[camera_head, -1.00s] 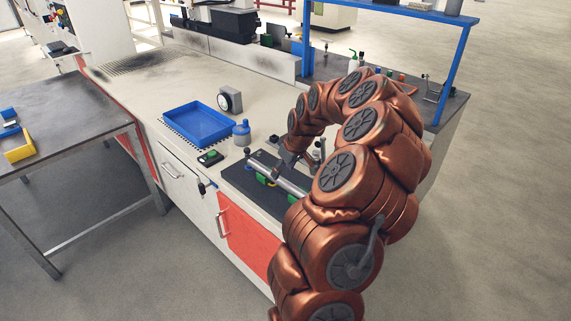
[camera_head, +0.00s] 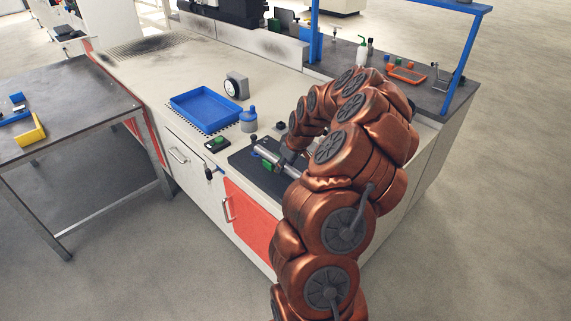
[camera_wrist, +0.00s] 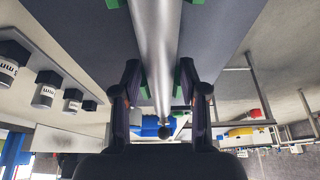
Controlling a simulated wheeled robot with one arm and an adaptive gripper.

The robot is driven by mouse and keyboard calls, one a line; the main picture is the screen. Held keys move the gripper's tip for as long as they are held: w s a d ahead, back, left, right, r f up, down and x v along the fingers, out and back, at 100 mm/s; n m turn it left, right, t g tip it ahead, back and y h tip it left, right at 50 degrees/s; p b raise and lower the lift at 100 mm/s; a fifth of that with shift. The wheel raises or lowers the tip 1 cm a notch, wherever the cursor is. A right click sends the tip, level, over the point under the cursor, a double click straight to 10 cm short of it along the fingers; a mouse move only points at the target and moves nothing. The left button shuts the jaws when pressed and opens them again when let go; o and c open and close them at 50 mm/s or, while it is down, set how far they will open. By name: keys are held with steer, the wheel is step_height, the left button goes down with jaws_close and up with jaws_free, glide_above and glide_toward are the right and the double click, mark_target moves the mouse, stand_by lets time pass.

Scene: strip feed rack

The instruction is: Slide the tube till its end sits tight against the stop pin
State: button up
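The tube (camera_wrist: 155,40) is a smooth silver-grey cylinder. In the wrist view it runs from the top edge down between my gripper's fingers. In the head view part of it (camera_head: 284,168) shows over the dark base plate, with the rest behind my arm. My gripper (camera_wrist: 160,68) has one finger on each side of the tube, close to its sides; whether the pads touch it is unclear. A post with a dark ball top, likely the stop pin (camera_wrist: 165,132), shows near the tube's far end; contact there cannot be judged. Green supports (camera_wrist: 185,80) flank the tube.
A round dial (camera_head: 236,88) stands behind the tray. The bench's far left part is bare.

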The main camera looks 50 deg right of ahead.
jaws_close()
steer(key=shift+o, duration=2.2)
jaws_free()
steer(key=shift+r, duration=0.1)
steer(key=v, duration=1.2)
steer(key=shift+a, duration=0.1)
